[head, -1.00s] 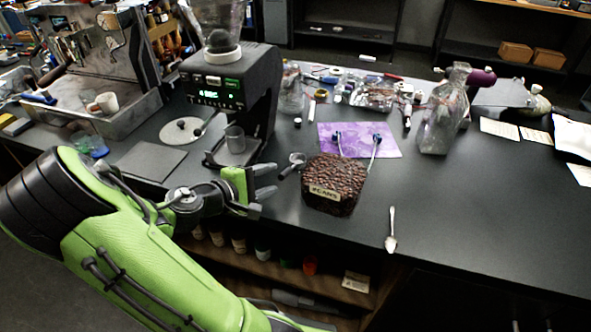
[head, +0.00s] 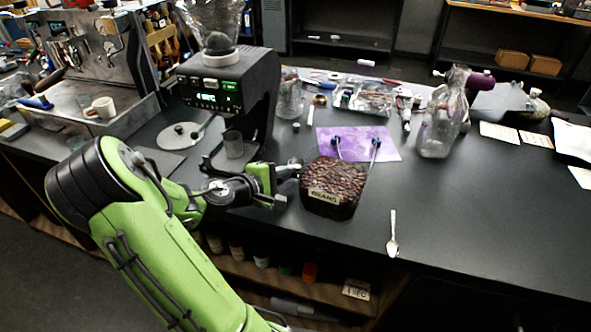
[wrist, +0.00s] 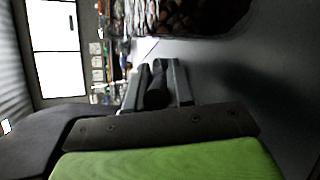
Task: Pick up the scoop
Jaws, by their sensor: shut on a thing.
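The scoop is a small metal scoop with a dark handle, beside the left side of the bean container (head: 335,180), which is brown, bean-patterned and labelled. In the wrist view the dark scoop handle (wrist: 157,94) lies between the two grey fingers of my gripper (wrist: 160,82). In the head view my gripper (head: 284,184) is at the container's left side, shut on the handle. The scoop's bowl is mostly hidden by my fingers and is hard to make out. I cannot tell whether the scoop still touches the container.
A grinder (head: 232,105) stands behind and left of my gripper. A purple mat (head: 385,145) lies behind the container, and a glass bottle (head: 438,125) stands farther right. A spoon (head: 392,236) lies near the front edge. The dark counter at right is mostly clear.

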